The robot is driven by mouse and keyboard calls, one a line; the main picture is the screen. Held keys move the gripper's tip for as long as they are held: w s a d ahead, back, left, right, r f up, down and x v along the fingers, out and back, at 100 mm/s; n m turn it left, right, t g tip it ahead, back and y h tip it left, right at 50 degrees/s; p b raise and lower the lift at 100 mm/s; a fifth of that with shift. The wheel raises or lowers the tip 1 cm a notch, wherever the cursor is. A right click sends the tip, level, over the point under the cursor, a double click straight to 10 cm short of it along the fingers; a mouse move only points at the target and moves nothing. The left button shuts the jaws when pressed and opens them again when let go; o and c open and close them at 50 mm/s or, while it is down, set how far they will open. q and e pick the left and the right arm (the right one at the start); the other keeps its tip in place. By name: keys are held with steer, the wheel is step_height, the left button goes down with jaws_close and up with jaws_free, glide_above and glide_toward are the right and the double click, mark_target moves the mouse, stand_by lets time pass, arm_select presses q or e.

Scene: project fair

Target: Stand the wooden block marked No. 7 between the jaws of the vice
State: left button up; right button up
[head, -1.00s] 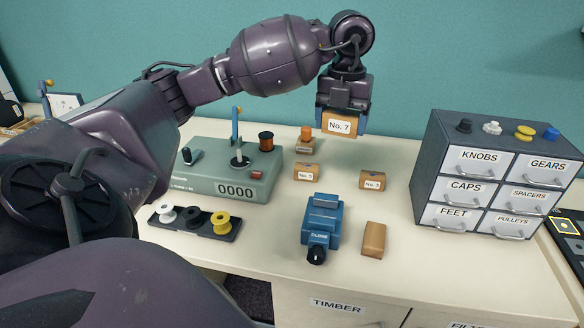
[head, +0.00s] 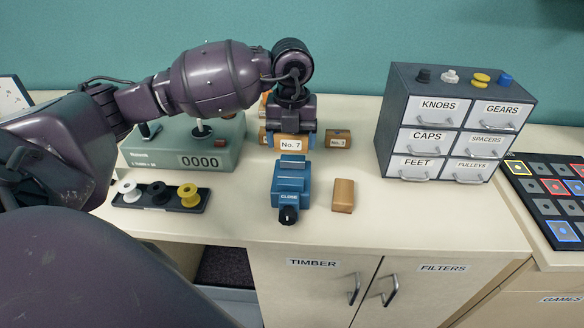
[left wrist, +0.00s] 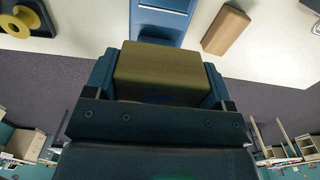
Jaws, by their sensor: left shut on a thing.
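The wooden block marked No. 7 (head: 291,145) is in my left gripper (head: 291,133), which is shut on it, label facing the head camera. In the left wrist view the block (left wrist: 158,70) sits between the two blue fingers. The blue vice (head: 290,182) stands on the bench, just below the block in the head view. Its jaws are seen from above and partly behind. The vice also shows at the top of the left wrist view (left wrist: 163,20), beyond the block. I cannot tell the exact height of the block over the vice. My right gripper is not in view.
A plain wooden block (head: 343,196) lies right of the vice. Another labelled block (head: 338,138) stands behind to the right; others are mostly hidden by my gripper. A counter box (head: 165,160) and spool tray (head: 160,199) are left, a drawer cabinet (head: 388,125) right.

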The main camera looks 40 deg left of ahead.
mark_target(291, 168)
arm_select(q)
steer(key=shift+f+b, duration=0.3)
steer(key=shift+f, duration=3.95)
steer(key=shift+f, duration=0.1)
steer(key=o, duration=0.9)
step_height(291, 168, up, 12)
steer(key=shift+r+p, duration=0.15)
steer(key=shift+p, duration=0.25)
